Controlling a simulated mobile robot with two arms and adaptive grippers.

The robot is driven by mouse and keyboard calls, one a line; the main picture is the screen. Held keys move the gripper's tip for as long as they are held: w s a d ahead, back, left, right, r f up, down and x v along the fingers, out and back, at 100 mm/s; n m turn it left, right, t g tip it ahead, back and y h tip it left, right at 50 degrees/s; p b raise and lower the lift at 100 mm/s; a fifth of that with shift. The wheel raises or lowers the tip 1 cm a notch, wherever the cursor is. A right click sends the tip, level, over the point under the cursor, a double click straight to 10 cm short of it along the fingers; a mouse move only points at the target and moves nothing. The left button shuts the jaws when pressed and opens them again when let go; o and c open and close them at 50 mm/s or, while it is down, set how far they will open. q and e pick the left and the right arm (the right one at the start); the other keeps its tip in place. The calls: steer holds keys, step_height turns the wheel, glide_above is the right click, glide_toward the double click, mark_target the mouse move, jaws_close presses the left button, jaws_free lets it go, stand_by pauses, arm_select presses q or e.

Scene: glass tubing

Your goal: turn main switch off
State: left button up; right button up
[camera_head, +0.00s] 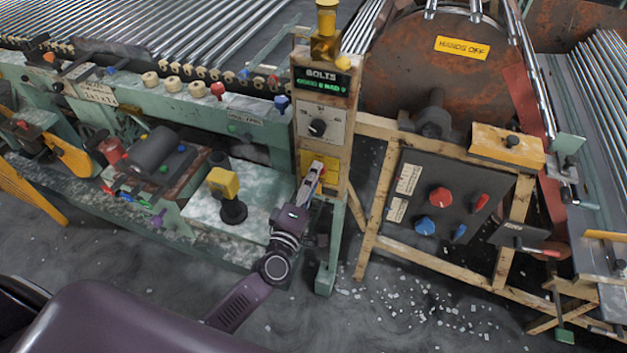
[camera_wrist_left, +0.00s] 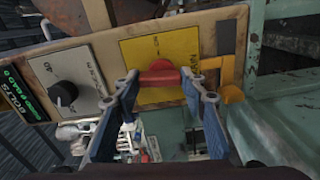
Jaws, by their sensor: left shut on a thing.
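The main switch is a red knob (camera_wrist_left: 160,78) on a yellow plate (camera_wrist_left: 158,52), seen in the left wrist view. The plate also shows in the head view (camera_head: 331,167), low on the upright control post. My left gripper (camera_wrist_left: 161,83) has its two blue fingertips on either side of the red knob and is shut on it. In the head view my left gripper (camera_head: 314,172) reaches up to the yellow plate and hides the knob there. The lettering on the plate is too blurred to read fully. My right gripper does not show.
Above the plate is a grey panel with a black dial (camera_head: 318,127), also in the wrist view (camera_wrist_left: 63,92), and a green-lit display (camera_head: 321,87). A dark panel with red and blue knobs (camera_head: 450,205) stands to the right. A yellow block (camera_head: 223,182) is left of my arm.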

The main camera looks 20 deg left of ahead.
arm_select(q)
steer(key=shift+f+n, duration=0.15)
steer(key=shift+n, duration=0.45)
steer(key=o, duration=1.2)
steer(key=shift+c, duration=0.2)
steer(key=shift+s, duration=0.15)
steer(key=s, duration=1.1)
steer(key=shift+s+a, duration=0.25)
steer(key=shift+s, duration=0.15)
